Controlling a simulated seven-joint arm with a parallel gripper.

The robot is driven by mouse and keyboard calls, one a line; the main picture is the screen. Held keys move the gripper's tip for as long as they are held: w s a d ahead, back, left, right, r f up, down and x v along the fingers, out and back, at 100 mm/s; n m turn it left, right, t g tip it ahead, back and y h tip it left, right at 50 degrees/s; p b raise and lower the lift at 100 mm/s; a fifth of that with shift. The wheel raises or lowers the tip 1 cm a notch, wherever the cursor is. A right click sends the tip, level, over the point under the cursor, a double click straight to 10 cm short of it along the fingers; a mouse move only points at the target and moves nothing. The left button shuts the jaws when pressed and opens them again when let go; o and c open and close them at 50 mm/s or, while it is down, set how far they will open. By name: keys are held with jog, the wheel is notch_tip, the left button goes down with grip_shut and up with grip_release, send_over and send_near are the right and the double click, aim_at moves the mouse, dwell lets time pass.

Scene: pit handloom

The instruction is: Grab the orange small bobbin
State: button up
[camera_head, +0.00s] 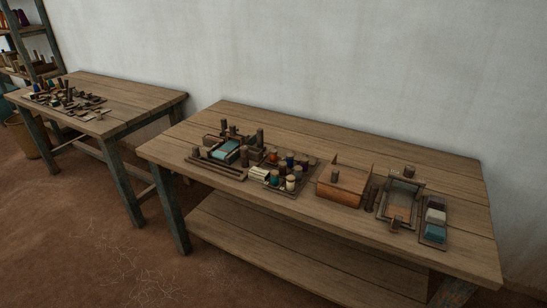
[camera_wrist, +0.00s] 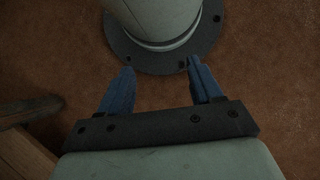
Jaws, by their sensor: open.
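A small orange bobbin (camera_head: 272,156) stands upright at the back left of a group of several bobbins on the near table. The bobbins are small in the head view, so its exact shade and edges are hard to tell. They stand on a dark tray (camera_head: 268,184). My gripper (camera_wrist: 160,70) shows only in the wrist view. Its two blue fingers are apart with nothing between them. It is above the brown floor, away from the table top, and no bobbin is in that view.
The near table (camera_head: 240,118) also holds a small loom model (camera_head: 226,147), an orange-brown wooden box (camera_head: 342,188), a wooden frame (camera_head: 402,196) and a tray of coloured blocks (camera_head: 434,222). Its back strip is clear. A second table (camera_head: 130,92) stands left. A wooden piece (camera_wrist: 28,108) shows at the wrist view's left.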

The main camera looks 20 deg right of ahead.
jog(key=w+a+n+t, duration=0.1)
jog(key=w+a+t, duration=0.15)
jog(key=w, duration=0.95)
jog(key=w+a+n+t, duration=0.1)
jog(key=w+t, duration=0.2)
jog(key=w, duration=0.8)
jog(key=w+a+r+n+t+y, duration=0.15)
jog(key=w+a+r, duration=0.25)
jog(key=w, duration=0.6)
jog(key=w+a+r+t+h, duration=0.1)
jog(key=w+a+r+t, duration=0.3)
jog(key=w, duration=0.7)
jog(key=w+a+r+n+t+y, duration=0.1)
jog(key=w+a+r+t+y, duration=0.15)
jog(key=w+a+r, duration=0.75)
jog(key=w+a+r+n+t+y, duration=0.1)
jog(key=w+a+r+t, duration=0.25)
jog(key=w+r, duration=1.25)
jog(key=w+r+n+t, duration=0.2)
jog(key=w+r+t, duration=0.15)
jog(key=r, duration=1.25)
notch_tip(320, 180, up, 8)
jog(key=m+g+h, duration=0.4)
jog(key=m+g, duration=1)
jog(key=m, duration=1.2)
send_over(274, 150)
jog(key=shift+n, duration=0.25)
notch_tip(274, 150, down, 13)
jog(key=shift+f, duration=0.1)
jog(key=c, duration=1.1)
